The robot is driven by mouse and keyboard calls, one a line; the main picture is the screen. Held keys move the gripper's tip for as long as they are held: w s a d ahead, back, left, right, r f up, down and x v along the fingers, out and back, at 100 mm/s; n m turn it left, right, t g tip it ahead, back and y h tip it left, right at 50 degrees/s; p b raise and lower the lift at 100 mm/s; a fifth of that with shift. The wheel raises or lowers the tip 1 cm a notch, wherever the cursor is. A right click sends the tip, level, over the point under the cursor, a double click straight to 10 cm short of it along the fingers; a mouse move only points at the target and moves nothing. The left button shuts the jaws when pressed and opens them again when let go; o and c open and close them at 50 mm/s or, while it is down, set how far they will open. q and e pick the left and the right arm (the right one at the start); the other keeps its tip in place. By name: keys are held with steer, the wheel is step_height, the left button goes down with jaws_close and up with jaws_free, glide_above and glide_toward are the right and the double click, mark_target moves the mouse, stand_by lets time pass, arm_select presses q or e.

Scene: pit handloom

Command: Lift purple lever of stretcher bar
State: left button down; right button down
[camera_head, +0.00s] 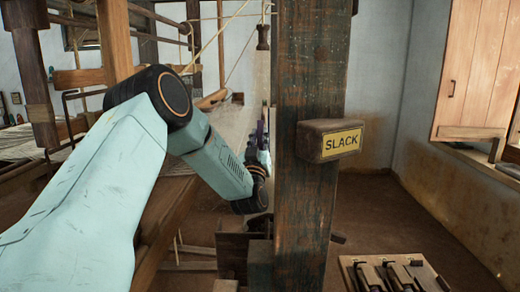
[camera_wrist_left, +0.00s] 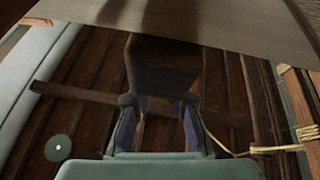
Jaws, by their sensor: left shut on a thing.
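My left arm reaches in from the left, and my left gripper (camera_head: 262,146) is partly hidden behind the dark wooden post. A small purple patch shows there, but I cannot tell whether it is the lever or part of the gripper. In the left wrist view, the fingers of my left gripper (camera_wrist_left: 160,112) stand on either side of a dark brown block (camera_wrist_left: 162,72) and are shut on it. No clearly purple lever can be made out, and the stretcher bar cannot be identified for sure. My right gripper is not in view.
The upright wooden post (camera_head: 307,95) bears a block with a yellow SLACK sign (camera_head: 343,142) and stands close right of the gripper. Pale cloth or warp (camera_head: 225,125) lies behind my arm. A wooden tray (camera_head: 352,268) with dark tools is at lower right. The floor beyond the post is clear.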

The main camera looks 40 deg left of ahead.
arm_select(q)
steer(key=shift+s+r+t+y+b, duration=0.1)
steer(key=shift+r+t+y+b, duration=0.25)
steer(key=shift+b, duration=0.2)
steer(key=c, duration=1.2)
jaws_free()
steer(key=shift+f, duration=0.15)
steer(key=shift+d, duration=0.1)
steer(key=shift+v, duration=3.75)
